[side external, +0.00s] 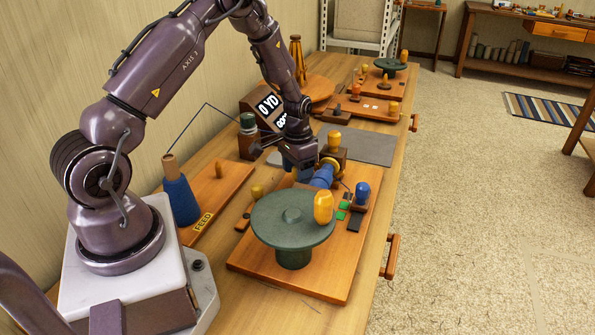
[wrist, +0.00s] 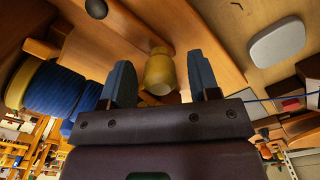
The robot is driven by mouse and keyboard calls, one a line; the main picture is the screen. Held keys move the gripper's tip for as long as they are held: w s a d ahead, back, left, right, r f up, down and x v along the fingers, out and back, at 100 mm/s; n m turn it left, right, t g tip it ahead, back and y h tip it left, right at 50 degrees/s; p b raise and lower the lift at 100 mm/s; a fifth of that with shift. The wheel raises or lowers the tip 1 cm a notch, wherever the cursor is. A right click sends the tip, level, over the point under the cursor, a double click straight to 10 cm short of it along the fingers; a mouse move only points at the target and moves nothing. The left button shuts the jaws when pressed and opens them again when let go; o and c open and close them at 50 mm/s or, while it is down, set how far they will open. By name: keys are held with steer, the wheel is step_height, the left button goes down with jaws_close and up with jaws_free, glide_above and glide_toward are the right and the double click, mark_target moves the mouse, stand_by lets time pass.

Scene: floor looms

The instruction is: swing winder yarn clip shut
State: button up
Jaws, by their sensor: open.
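My gripper (side external: 299,163) is over the far left part of the winder board (side external: 330,282), its fingers hard to make out in the side view. In the wrist view my gripper (wrist: 160,82) is open, with two blue-grey fingers. A yellow knob (wrist: 160,72) shows between and beyond them, beside a wooden bar; contact cannot be told. In the side view a small yellow knob (side external: 257,192) stands on a wooden lever at the board's left edge, likely the clip. I cannot tell whether both views show the same knob. Blue wound yarn (side external: 322,176) sits right of my gripper.
The green turntable (side external: 293,217) with its yellow handle (side external: 323,207) fills the board's near half. A blue knob (side external: 362,192) stands at right. A blue yarn cone (side external: 180,200) stands by the feed board (side external: 224,193) at left. A counter (side external: 268,107) stands behind.

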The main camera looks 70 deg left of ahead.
mark_target(281, 186)
steer(key=shift+f, duration=0.2)
steer(key=shift+c, duration=0.2)
jaws_close()
steer(key=shift+s+a, duration=0.1)
steer(key=s+n, duration=0.1)
steer(key=n, duration=0.1)
steer(key=s+a+n, duration=0.1)
steer(key=n, duration=0.1)
steer(key=shift+s+a+n, duration=0.1)
steer(key=shift+a+n, duration=0.05)
steer(key=shift+n, duration=0.15)
steer(key=shift+s+a+n, duration=0.2)
steer(key=shift+s+n, duration=0.5)
steer(key=shift+n, duration=0.5)
steer(key=shift+s+n, duration=0.85)
steer(key=shift+n, duration=0.65)
steer(key=shift+s, duration=0.1)
